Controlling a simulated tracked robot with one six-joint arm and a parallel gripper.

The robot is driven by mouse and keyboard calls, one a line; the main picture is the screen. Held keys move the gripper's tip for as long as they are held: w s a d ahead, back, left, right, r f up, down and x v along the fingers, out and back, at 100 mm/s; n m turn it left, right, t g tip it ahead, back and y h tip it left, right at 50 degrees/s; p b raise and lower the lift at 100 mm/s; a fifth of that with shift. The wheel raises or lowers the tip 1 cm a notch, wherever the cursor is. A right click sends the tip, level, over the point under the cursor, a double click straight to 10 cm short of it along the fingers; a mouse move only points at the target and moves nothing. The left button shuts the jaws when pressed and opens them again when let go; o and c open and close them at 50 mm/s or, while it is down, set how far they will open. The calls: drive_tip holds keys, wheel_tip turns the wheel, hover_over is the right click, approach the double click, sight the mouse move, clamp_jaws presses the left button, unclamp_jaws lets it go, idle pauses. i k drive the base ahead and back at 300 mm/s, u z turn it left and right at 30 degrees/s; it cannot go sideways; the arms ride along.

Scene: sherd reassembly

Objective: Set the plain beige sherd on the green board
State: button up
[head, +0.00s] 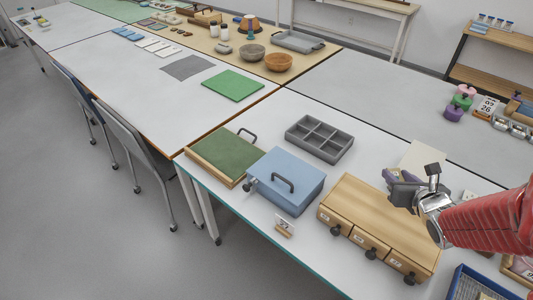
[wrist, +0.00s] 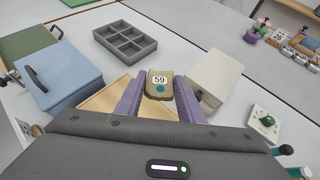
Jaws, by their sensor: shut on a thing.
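My gripper (wrist: 159,92) has purple fingers and is shut on a small beige sherd (wrist: 158,83). In the head view my gripper (head: 391,180) is at the right, above the wooden drawer box, and the sherd cannot be made out there. The flat bright green board (head: 233,85) lies on the table farther back, well apart from my gripper, with its visible top bare.
A wooden drawer box (head: 372,213) is below my gripper, beside a cream box (wrist: 215,75). To the left are a grey compartment tray (head: 320,139), a blue box (head: 286,180) and a dark green handled case (head: 222,153). A grey mat (head: 187,67) and bowls (head: 278,62) are near the board.

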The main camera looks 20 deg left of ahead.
sight(228, 151)
drive_tip(key=z, duration=0.5)
drive_tip(key=i, duration=0.1)
drive_tip(key=u, duration=2.3)
drive_tip(key=i, duration=1)
drive_tip(key=u, duration=0.85)
